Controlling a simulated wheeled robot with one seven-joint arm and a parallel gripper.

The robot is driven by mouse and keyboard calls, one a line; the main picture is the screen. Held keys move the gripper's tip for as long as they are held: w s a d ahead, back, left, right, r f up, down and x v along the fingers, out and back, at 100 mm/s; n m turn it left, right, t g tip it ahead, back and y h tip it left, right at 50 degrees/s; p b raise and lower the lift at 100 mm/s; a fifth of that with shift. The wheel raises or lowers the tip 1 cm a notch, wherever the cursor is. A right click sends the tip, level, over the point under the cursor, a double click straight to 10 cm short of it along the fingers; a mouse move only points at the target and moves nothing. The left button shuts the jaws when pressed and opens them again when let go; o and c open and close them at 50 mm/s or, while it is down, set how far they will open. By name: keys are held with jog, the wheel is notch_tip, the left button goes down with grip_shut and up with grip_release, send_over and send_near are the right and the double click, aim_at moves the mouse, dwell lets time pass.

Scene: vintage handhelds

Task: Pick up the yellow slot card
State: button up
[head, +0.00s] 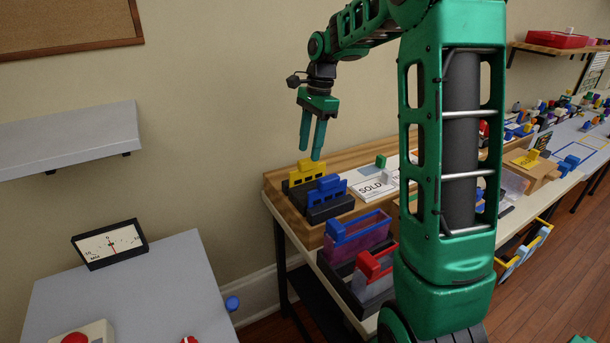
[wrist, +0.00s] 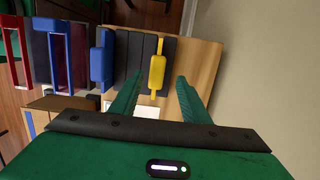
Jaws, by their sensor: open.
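The yellow slot card (head: 307,171) stands upright in a dark slotted rack (head: 318,191) near the left end of the wooden bench. It also shows in the wrist view (wrist: 157,73), near the top of the gap between my fingers. My gripper (head: 314,153) is open and points down, with its fingertips just above the card in the head view. In the wrist view my gripper (wrist: 157,90) has nothing between its fingers that it touches clearly; the exact height gap cannot be told.
A blue slot card (head: 326,188) stands in front of the yellow one. A SOLD card (head: 371,188) lies to the right. The wall is close behind the rack.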

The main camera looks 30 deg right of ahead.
aim_at(308, 159)
jog(key=f, duration=0.3)
jog(key=a+f, duration=0.1)
jog(key=shift+s+f, duration=0.25)
jog(key=shift+f, duration=0.1)
jog(key=c, duration=0.9)
jog(key=shift+r, duration=0.1)
